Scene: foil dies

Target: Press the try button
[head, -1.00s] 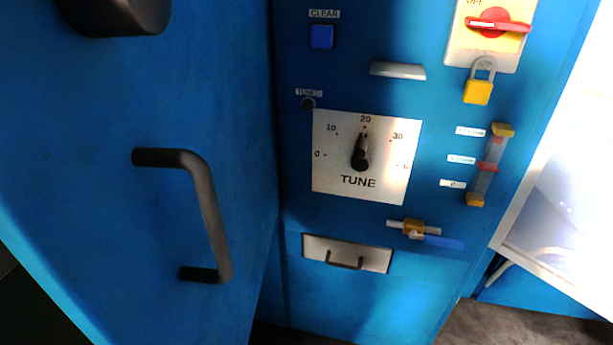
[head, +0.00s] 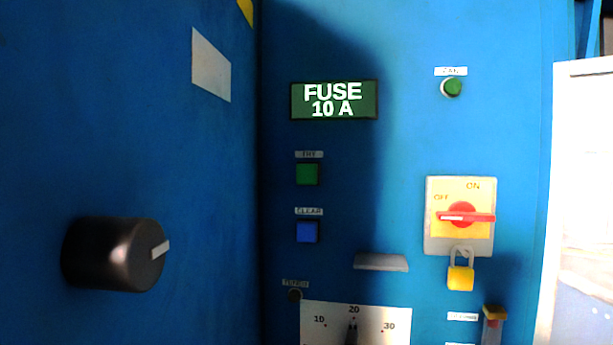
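The try button (head: 307,174) is a green square button on the blue panel, under a small label that appears to read TRY. Below it is a blue square button (head: 307,232) labelled CLEAR. Above it a green display (head: 334,100) reads FUSE 10 A. Neither of my grippers shows in the head view.
On the right are a red rotary switch (head: 463,216) on a yellow plate, a yellow padlock (head: 460,277) hanging under it, and a round green button (head: 452,87). A dark knob (head: 115,254) juts out from the blue surface at left. A grey ledge (head: 381,262) sticks out above the tune dial (head: 354,325).

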